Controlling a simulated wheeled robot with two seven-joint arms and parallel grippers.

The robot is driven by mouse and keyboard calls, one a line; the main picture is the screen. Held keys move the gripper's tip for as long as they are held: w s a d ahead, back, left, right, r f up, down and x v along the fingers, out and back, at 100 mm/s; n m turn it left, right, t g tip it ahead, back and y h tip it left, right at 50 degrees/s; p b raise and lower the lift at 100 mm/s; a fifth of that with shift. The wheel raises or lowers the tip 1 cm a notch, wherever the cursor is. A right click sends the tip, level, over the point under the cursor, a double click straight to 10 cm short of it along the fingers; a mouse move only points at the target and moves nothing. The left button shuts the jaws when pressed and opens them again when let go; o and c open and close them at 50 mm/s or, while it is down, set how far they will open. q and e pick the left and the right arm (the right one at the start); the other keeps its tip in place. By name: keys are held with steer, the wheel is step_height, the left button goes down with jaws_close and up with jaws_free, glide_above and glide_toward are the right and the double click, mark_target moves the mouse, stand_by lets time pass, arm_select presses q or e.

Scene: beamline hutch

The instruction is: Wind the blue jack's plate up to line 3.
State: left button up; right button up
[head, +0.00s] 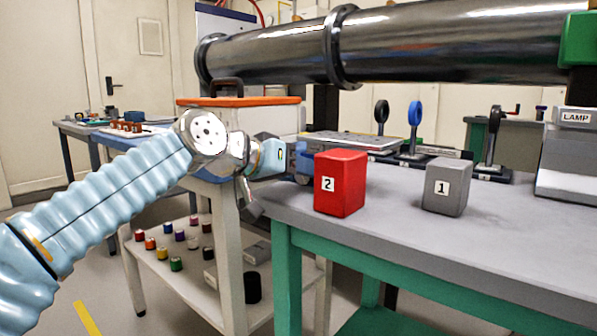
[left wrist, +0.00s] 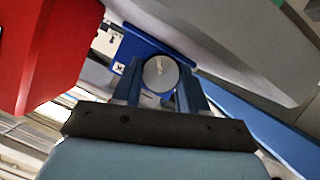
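My left gripper (head: 300,165) reaches in from the left, behind the red block. In the left wrist view its two dark blue fingers (left wrist: 160,88) stand on either side of a round grey knob (left wrist: 160,72), apparently touching it. The knob is on the front of the blue jack (left wrist: 120,66), whose blue body shows behind the fingers with a small white label. In the head view the jack is mostly hidden by my gripper and the red block. A flat grey plate (head: 355,141) shows behind the red block. I cannot read the scale lines. My right gripper is out of view.
The red block marked 2 (head: 341,183) stands close to my left gripper and also shows in the wrist view (left wrist: 50,50). The grey block marked 1 (head: 447,187) is farther right on the grey table (head: 520,235). Several ring stands (head: 414,135) and a beam pipe (head: 450,45) are behind.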

arm_select(q)
steer(key=shift+c, duration=1.4)
steer(key=shift+s+d+r+m+t+y+p, duration=0.1)
steer(key=shift+m+t+y+p, duration=0.4)
steer(key=shift+m, duration=0.5)
steer(key=shift+m+t+y, duration=0.4)
steer(key=shift+m+y, duration=0.5)
steer(key=shift+m, duration=0.3)
steer(key=o, duration=0.8)
steer(key=shift+s, duration=0.1)
